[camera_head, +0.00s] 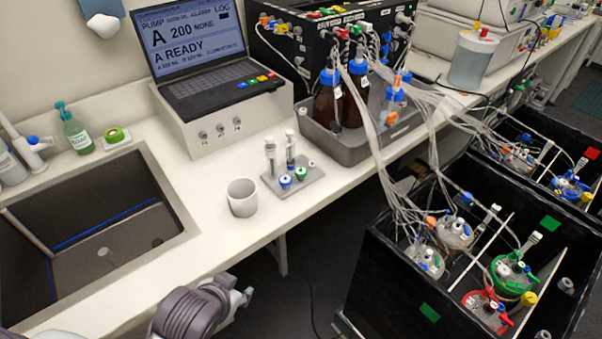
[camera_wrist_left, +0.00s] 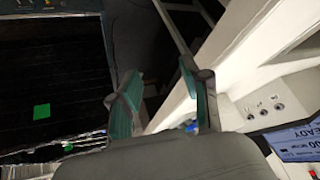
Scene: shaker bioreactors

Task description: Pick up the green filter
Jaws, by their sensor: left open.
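A small green filter (camera_head: 300,173) sits at the front of a grey rack (camera_head: 310,180) on the white bench, next to a blue filter (camera_head: 285,181). Two upright syringe-like tubes stand in the rack behind them. My left gripper (camera_head: 240,294) is low at the bottom of the head view, in front of the bench edge, well short of the rack. In the left wrist view its two fingers (camera_wrist_left: 160,98) are spread with nothing between them. The green filter is not clearly visible there; only a small blue spot shows behind a finger. My right gripper is out of view.
A white cup (camera_head: 242,197) stands left of the rack. A laptop (camera_head: 200,60) on a white box is behind, and a grey tray (camera_head: 345,148) with bottles is to the right. A sink (camera_head: 95,240) is at left; black bioreactor boxes (camera_head: 400,290) stand at right.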

